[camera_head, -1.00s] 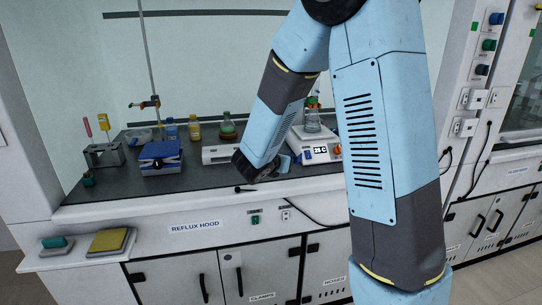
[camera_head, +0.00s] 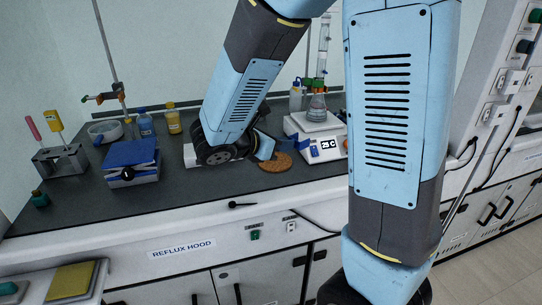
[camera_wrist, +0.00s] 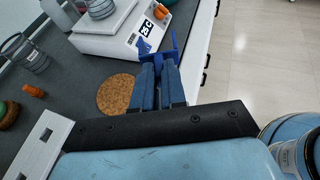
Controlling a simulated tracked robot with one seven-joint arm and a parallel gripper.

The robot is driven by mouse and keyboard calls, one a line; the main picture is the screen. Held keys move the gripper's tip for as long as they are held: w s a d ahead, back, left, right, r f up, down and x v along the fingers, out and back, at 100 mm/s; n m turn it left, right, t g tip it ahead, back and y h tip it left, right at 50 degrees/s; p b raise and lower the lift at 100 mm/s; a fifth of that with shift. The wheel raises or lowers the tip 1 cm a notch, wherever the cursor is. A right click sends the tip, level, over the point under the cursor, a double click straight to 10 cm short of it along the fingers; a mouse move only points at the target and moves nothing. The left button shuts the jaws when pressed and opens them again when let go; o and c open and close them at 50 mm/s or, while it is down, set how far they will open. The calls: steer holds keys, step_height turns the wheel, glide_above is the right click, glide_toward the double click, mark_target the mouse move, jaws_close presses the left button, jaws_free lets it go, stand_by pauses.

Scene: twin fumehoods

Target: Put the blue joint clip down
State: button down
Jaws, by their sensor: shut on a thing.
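The blue joint clip (camera_wrist: 158,52) is between the tips of my gripper (camera_wrist: 158,72) in the wrist view. My gripper is shut on it and holds it out past a round cork mat (camera_wrist: 116,95), near the display end of the white hotplate (camera_wrist: 105,38). I cannot tell whether the clip touches the bench. In the head view my wrist hides most of the gripper (camera_head: 265,148), which is just left of the hotplate (camera_head: 318,140) and by the cork mat (camera_head: 276,163). The clip cannot be made out clearly there.
A flask (camera_head: 317,106) stands on the hotplate with glassware above it. An orange piece (camera_wrist: 33,91) lies on the bench.

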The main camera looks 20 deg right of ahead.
steer(key=w+f, duration=0.4)
steer(key=w, duration=0.5)
glide_above(264, 165)
steer(key=f, duration=0.3)
steer(key=s+f, duration=0.1)
steer(key=f, duration=0.1)
steer(key=shift+d, duration=0.15)
steer(key=shift+w+f, duration=0.35)
steer(key=shift+f, duration=0.05)
step_height(264, 165, down, 3)
steer(key=shift+w+f, duration=0.1)
steer(key=c, duration=1.2)
jaws_free()
